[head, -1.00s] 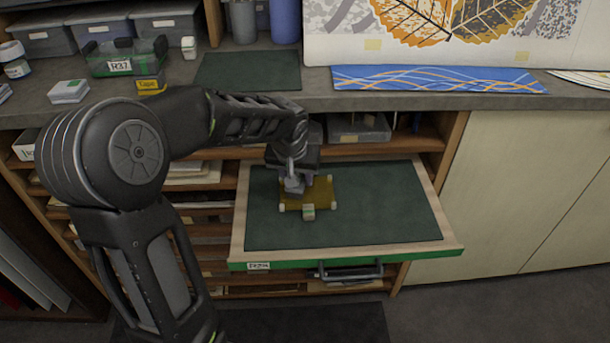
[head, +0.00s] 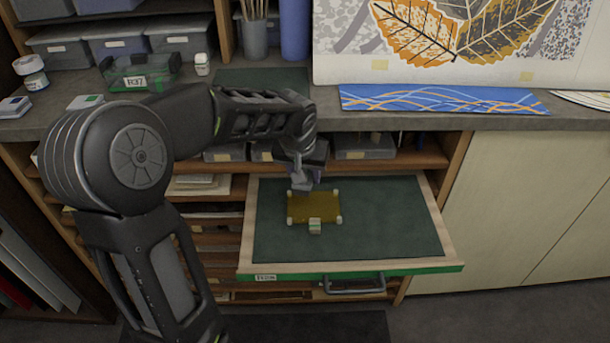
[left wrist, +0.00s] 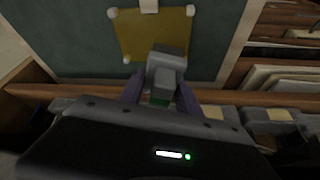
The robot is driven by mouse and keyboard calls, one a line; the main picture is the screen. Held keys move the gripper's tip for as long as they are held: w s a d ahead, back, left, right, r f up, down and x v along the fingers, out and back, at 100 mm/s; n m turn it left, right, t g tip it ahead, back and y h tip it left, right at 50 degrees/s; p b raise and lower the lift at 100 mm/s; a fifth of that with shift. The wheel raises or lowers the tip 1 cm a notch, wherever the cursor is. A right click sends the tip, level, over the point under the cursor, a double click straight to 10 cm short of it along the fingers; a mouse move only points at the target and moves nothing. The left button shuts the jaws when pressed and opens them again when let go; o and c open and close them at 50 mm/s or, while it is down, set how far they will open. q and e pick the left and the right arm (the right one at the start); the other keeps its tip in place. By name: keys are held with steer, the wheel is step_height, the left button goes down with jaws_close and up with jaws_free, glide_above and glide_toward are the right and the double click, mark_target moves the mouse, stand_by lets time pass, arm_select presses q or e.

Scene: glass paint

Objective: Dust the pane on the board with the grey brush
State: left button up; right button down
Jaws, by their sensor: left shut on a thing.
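The amber pane (head: 320,211) lies flat on the dark green board (head: 390,225) of the pulled-out drawer, with pale pieces at its corners and a small pale-and-green block at its near edge. It also shows in the left wrist view (left wrist: 134,35). My left gripper (head: 304,178) is over the pane's far edge. Its purple fingers (left wrist: 159,95) are shut on the grey brush (left wrist: 167,62), a blocky grey piece that overlaps the pane's edge in the left wrist view. I cannot tell whether the brush touches the pane. My right gripper is not in view.
The worktop (head: 400,118) runs behind the drawer, with a blue patterned strip (head: 440,99) on it. The shelf above the drawer holds grey boxes (head: 363,147). The green box labelled R37 (head: 140,75) stands at the back left. The board's right side is bare.

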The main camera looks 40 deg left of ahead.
arm_select(q)
steer(key=shift+r, duration=0.1)
steer(key=shift+r+p, duration=1.05)
steer(key=shift+r, duration=0.5)
steer(key=shift+f, duration=0.1)
